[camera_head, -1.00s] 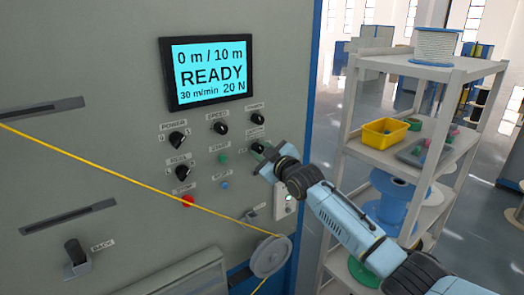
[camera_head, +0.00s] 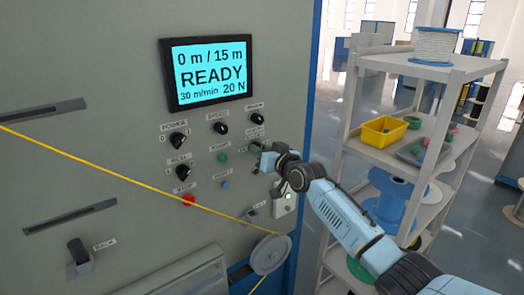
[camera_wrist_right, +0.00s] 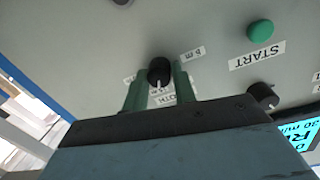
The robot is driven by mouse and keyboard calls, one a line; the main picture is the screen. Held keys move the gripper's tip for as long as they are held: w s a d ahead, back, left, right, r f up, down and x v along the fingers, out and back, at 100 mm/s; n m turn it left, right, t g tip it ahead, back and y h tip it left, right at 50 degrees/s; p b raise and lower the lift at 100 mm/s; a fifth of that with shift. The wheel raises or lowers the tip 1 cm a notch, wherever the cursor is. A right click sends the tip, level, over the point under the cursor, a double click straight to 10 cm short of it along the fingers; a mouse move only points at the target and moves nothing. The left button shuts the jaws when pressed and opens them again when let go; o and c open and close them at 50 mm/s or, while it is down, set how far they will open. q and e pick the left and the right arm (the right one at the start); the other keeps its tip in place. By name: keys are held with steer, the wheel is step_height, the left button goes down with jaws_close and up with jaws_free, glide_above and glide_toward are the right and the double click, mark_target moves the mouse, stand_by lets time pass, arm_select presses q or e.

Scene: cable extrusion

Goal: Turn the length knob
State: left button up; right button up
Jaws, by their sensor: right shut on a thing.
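The length knob (camera_wrist_right: 159,72) is a black knob with a white mark. In the right wrist view it sits between the green fingers of my right gripper (camera_wrist_right: 160,85), which is shut on it. In the head view my right gripper (camera_head: 262,152) is at the panel, and the knob is mostly hidden behind it. The length label (camera_head: 254,133) shows above it. The screen (camera_head: 211,73) reads 0 m / 15 m, READY, 30 m/min, 20 N. My left gripper is out of view.
Near the knob are the green start button (camera_head: 223,158), a blue button (camera_head: 225,184), the red stop button (camera_head: 188,200) and the speed knob (camera_head: 220,128). A yellow cable (camera_head: 120,180) runs across the panel to a pulley (camera_head: 270,254). A shelf (camera_head: 475,67) stands at right.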

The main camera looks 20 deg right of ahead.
steer(key=shift+m, duration=0.6)
steer(key=o, duration=1)
steer(key=v, duration=1.3)
steer(key=shift+s+d+b, duration=0.2)
steer(key=shift+b, duration=0.15)
